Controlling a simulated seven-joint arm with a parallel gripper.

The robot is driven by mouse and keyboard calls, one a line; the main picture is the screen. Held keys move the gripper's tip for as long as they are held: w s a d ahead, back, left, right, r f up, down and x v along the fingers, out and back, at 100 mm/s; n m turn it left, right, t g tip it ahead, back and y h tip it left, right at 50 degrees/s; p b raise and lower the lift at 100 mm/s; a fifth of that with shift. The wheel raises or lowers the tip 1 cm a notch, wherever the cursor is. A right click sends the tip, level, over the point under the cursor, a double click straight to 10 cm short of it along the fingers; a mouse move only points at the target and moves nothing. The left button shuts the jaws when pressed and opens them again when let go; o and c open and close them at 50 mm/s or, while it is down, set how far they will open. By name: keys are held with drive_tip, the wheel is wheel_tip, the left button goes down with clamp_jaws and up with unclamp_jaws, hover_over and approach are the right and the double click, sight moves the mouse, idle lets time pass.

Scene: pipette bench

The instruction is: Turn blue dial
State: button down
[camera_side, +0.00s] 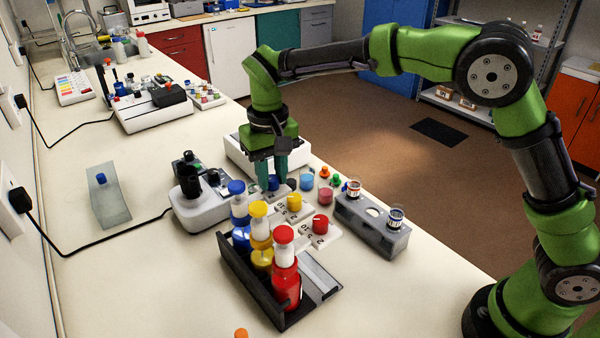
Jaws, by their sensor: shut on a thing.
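The blue dial (273,182) stands at the far end of a row of dials on pale bases. My gripper (274,176) points down over it, with its teal fingers on either side of the dial, shut on it. The fingers hide part of the dial and its base. The yellow dial (294,202) and the red dial (320,223) sit nearer the camera, on bases with printed numbers.
A dark rack (240,268) with blue, yellow and red bottles stands in front. A grey vial block (365,226) is at right. A white device (196,212) is at left, with small coloured caps (325,172) behind the dials. The bench's front left is clear.

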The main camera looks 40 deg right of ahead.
sight(272, 177)
drive_tip(key=shift+m, duration=0.4)
drive_tip(key=c, duration=0.9)
unclamp_jaws()
drive_tip(key=shift+o, duration=0.2)
drive_tip(key=shift+r, duration=0.1)
wheel_tip(272, 177, up, 17)
